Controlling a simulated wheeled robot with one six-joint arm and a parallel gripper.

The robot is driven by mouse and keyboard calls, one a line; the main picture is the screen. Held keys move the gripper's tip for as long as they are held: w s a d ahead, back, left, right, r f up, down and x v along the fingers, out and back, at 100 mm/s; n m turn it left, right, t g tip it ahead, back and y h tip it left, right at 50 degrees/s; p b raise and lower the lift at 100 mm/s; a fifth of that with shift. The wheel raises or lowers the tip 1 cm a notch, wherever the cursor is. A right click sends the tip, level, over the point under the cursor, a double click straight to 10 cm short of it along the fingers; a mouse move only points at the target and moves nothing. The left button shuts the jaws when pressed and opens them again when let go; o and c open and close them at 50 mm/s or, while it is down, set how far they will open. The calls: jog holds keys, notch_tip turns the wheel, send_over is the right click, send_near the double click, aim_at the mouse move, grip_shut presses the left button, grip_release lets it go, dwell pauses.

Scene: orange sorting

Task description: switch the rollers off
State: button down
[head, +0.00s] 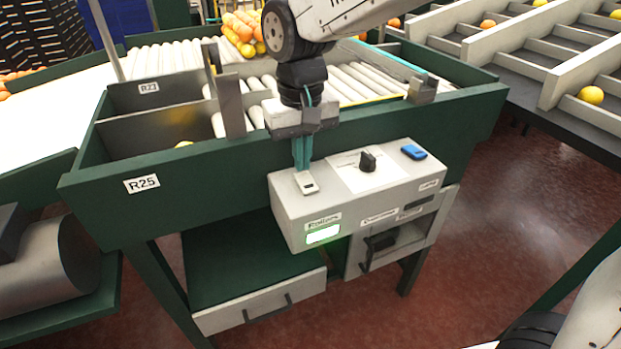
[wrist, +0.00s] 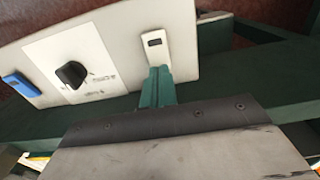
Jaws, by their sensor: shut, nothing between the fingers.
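The control box (head: 290,210) is a light grey panel on the front of the green sorting table. A white rocker switch (head: 307,183) sits at the left of its top, above the "Rollers" label (head: 322,223) and a green lit lamp (head: 323,234). The switch also shows in the wrist view (wrist: 154,42). In the wrist view the fingertips (wrist: 158,74) hide the switch's lower end. I cannot tell whether they touch it.
A black knob (head: 367,161) and a blue switch (head: 413,152) sit right of the white switch. The white rollers (head: 365,82) lie behind, with oranges and lemons (head: 240,28) at the back. Bins labelled R23 and R25 (head: 142,184) are at left.

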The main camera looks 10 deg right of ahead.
aim_at(303, 174)
jog(key=shift+f, duration=0.75)
dwell(0.3)
jog(key=shift+r, duration=3.55)
